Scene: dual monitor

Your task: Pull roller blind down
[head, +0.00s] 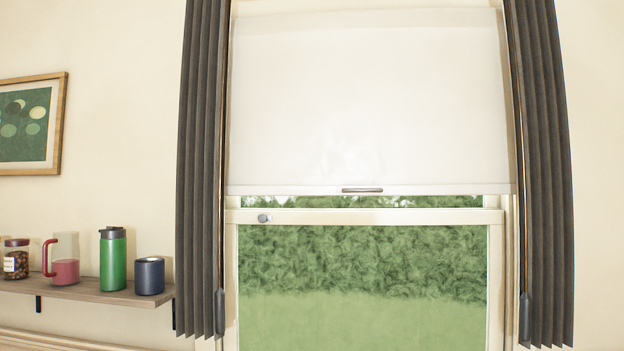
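The white roller blind (365,95) covers the upper part of the window in the head view. Its bottom edge hangs level, just above the window's horizontal middle rail (400,216). A small dark bar handle (362,190) sits near the middle of the blind's bottom edge. Below the rail, the lower window pane (362,285) is uncovered and shows a hedge and grass. My gripper does not show in this view.
Dark pleated curtains hang at the left (200,170) and right (543,170) of the window. A wooden shelf (90,291) at left holds a jar (16,262), a red-handled mug (64,270), a green flask (113,262) and a navy cup (149,277).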

